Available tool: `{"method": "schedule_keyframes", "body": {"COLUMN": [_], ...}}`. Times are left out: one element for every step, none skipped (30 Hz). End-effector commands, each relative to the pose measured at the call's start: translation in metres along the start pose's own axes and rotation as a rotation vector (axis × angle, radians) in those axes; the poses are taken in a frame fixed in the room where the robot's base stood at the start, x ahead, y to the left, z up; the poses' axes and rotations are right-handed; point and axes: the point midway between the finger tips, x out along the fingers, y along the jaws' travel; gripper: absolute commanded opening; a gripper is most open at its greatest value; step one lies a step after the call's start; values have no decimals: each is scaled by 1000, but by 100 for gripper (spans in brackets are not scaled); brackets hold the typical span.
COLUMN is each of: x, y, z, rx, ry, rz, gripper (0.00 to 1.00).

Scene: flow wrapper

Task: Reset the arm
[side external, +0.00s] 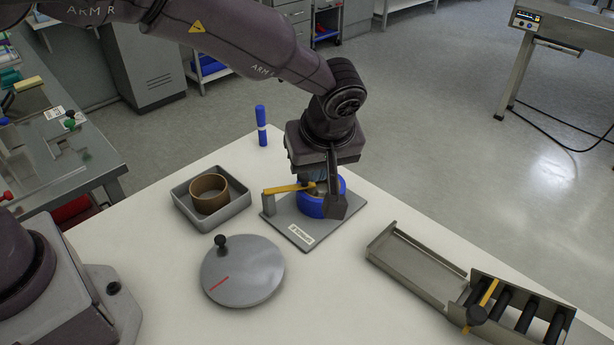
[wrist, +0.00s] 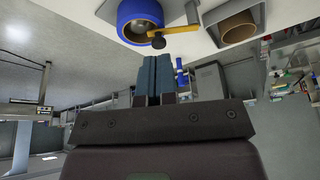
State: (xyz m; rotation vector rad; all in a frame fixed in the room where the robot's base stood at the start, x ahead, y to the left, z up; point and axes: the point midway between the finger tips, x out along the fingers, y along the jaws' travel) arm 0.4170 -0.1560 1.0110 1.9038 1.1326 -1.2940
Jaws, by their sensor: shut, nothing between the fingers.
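My gripper (wrist: 157,80) shows in the wrist view with its two blue-grey fingers together and nothing between them. In the side external view my gripper hangs above the grey base plate (side external: 293,231), close to the blue ring (side external: 312,206) mounted there, and partly hides it. I cannot tell from that view whether it touches the ring. In the wrist view the blue ring (wrist: 137,13) has a metallic inside and lies beyond the fingertips. A yellow lever (side external: 283,189) reaches across beside the ring. In the wrist view the lever (wrist: 178,34) has a dark knob.
A grey tray (side external: 237,213) holds a brown ring (side external: 208,192). A round grey disc (side external: 242,277) with a black knob and red mark lies in front. A blue cylinder (side external: 261,122) stands behind. A metal chute (side external: 411,265) with black rollers (side external: 527,314) is at right.

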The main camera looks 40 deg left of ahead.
Motion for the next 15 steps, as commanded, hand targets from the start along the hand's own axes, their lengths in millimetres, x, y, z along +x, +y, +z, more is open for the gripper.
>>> {"method": "schedule_keyframes", "body": {"x": [-2,-2,-2,-2,-1,3,6,7,6,4,1,-2,-6,-10,-15], "y": [0,0,0,-1,-3,-8,-13,-18,-25,-31,-36,-45,-52,-59,-68], "z": [0,0,0,0,0,1,4,7,10,11,10,10,8,6,3], "rx": [20,42,79,114,153,216,269,324,396,447,495,558,603,647,701], "ry": [0,1,1,1,0,-4,-11,-22,-43,-63,-84,-114,-139,-162,-191], "rz": [0,0,-1,-3,-9,-24,-37,-46,-51,-52,-50,-44,-36,-25,-8], "gripper": [0,0,0,0,0,0,0,0,0,0,0,0,0,0,0]}}
